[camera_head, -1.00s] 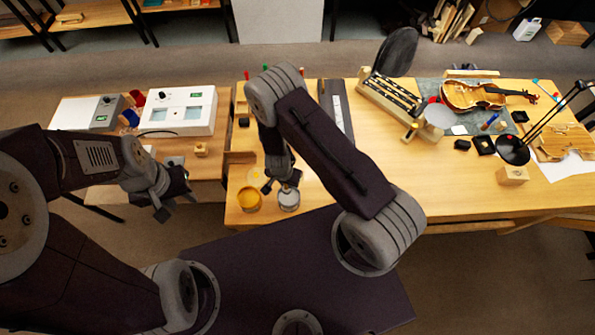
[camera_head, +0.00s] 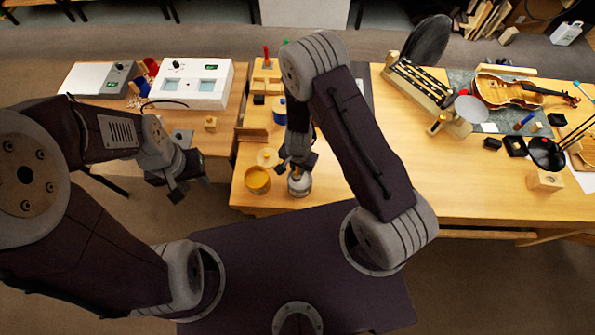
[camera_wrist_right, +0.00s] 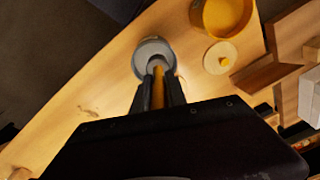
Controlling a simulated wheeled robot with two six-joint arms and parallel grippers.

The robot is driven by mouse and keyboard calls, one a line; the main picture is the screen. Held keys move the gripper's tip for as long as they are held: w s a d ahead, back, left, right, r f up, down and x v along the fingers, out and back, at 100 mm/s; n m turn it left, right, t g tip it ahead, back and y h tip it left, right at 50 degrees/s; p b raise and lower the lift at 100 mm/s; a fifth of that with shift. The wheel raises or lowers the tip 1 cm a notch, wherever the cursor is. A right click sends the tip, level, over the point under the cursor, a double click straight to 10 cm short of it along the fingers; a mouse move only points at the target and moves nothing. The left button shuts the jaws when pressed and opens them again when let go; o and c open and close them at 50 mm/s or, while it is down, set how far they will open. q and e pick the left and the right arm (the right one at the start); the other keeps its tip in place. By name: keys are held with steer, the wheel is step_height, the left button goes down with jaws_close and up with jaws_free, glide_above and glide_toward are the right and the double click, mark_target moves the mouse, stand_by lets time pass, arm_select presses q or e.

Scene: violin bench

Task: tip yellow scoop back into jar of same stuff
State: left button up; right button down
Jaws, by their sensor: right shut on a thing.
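The jar of yellow stuff (camera_head: 257,181) stands open near the bench's front left edge; it also shows in the right wrist view (camera_wrist_right: 228,14). Its round pale lid (camera_head: 267,157) lies just behind it. My right gripper (camera_head: 297,168) points down to the right of the jar, shut on an orange-yellow handle-like piece (camera_wrist_right: 158,86). Right below is a round grey cup (camera_head: 299,187), also ahead of the fingers in the wrist view (camera_wrist_right: 152,50). I cannot tell whether the piece joins the cup, nor see its contents. My left gripper (camera_head: 190,187) looks open and empty, left of the bench.
A blue jar (camera_head: 280,112) stands behind my right gripper. A white two-display device (camera_head: 190,84) sits on the left table. The violin (camera_head: 510,92), a lamp (camera_head: 546,153) and a small wooden block (camera_head: 545,181) are to the right. The bench's front middle is clear.

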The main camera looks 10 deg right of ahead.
steer(key=d+g+y+b, duration=0.1)
steer(key=y+b, duration=0.2)
steer(key=b, duration=0.2)
steer(key=f+g+y+b, duration=0.1)
steer(key=y+b, duration=0.2)
steer(key=b, duration=0.2)
steer(key=w+d+f+g+y+b, duration=0.1)
steer(key=y+b, duration=0.1)
steer(key=b, duration=0.3)
steer(key=shift+d+y, duration=0.35)
steer(key=shift+y, duration=0.05)
